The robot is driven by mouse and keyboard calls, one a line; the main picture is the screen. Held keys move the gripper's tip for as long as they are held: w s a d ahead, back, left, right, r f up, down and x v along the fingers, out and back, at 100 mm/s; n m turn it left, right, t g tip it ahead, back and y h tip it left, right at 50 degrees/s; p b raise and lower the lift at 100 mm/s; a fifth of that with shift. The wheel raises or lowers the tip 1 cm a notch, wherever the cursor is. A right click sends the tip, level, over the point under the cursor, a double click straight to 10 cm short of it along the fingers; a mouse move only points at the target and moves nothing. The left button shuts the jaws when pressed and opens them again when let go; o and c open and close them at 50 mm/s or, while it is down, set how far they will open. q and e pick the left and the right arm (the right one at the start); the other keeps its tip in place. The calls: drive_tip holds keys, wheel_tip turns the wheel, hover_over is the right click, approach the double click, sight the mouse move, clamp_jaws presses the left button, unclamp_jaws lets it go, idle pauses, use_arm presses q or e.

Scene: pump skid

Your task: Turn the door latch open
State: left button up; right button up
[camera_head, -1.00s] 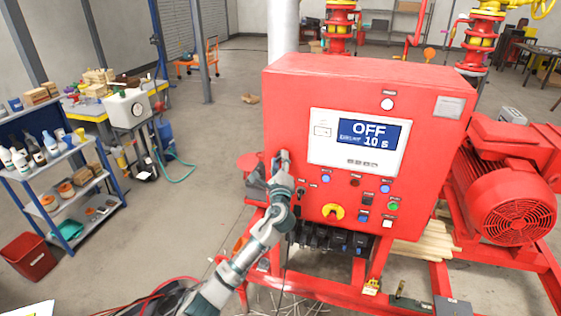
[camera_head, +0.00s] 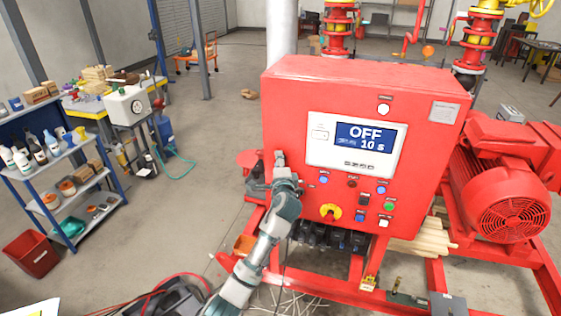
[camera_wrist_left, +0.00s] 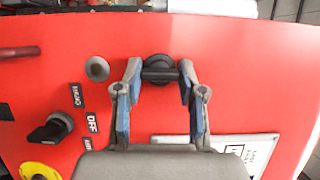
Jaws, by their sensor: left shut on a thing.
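The red control cabinet (camera_head: 285,110) stands on the pump skid, with its door facing me. A black door latch (camera_wrist_left: 158,68) shows in the left wrist view near the top of the red panel. My left gripper (camera_wrist_left: 158,78) is shut on this latch, with one finger at each end of it. In the head view my left gripper (camera_head: 280,158) is at the left edge of the cabinet door, and the hand hides the latch. My right gripper is not in view.
The door carries a display (camera_head: 364,136) reading OFF and 10 s, a red-yellow switch (camera_head: 330,212) and several buttons. The wrist view also shows a black selector knob (camera_wrist_left: 50,130). A red motor (camera_head: 505,195) stands at right.

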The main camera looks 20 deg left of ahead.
use_arm(q)
drive_tip(key=shift+a, duration=0.1)
idle(0.4)
drive_tip(key=o, duration=0.9)
drive_tip(key=shift+f, duration=0.1)
drive_tip(key=shift+o, duration=1.2)
drive_tip(key=shift+a, duration=0.15)
drive_tip(key=v, duration=1.2)
drive_tip(key=shift+w+f, duration=0.1)
drive_tip(key=shift+f, duration=0.05)
